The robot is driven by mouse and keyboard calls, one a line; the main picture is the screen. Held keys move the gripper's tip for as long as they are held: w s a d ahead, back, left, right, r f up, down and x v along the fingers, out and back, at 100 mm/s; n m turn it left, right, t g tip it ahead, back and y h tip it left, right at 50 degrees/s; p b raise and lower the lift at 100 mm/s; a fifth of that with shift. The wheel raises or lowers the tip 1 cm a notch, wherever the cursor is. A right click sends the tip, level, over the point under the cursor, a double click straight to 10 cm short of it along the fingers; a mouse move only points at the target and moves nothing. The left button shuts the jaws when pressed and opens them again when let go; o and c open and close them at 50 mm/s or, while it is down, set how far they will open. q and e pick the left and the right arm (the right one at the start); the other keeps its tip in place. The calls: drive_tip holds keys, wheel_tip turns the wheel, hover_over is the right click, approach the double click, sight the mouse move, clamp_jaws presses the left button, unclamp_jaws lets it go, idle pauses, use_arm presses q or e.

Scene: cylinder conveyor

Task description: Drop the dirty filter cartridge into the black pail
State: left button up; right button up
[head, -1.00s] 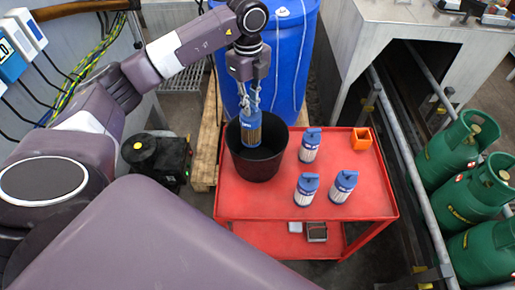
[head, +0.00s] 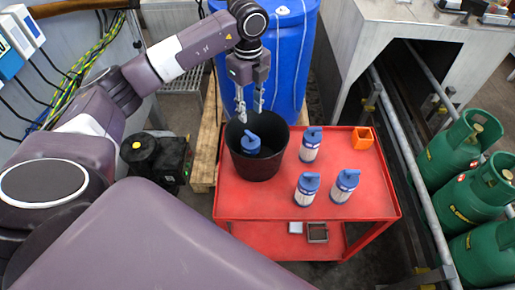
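The black pail (head: 256,166) stands at the left of the red cart's top. A filter cartridge with a blue cap (head: 250,143) is inside the pail; its lower part is hidden by the pail wall. My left gripper (head: 249,117) is above the pail's rim, fingers pointing down, apart and empty, clear of the cartridge. Three cleaner white cartridges with blue caps stand upright on the cart: one at the back (head: 310,146), one at the front (head: 306,190) and one at the right (head: 344,186). My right gripper is out of the picture.
The red cart (head: 270,205) also carries an orange box (head: 362,138) at its back right. A blue barrel (head: 290,60) stands behind the cart. The cart's front left top is clear.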

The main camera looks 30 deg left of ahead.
use_arm(q)
wheel_tip(320, 180, up, 12)
idle(0.4)
drive_tip(key=shift+f, duration=0.1)
idle(0.4)
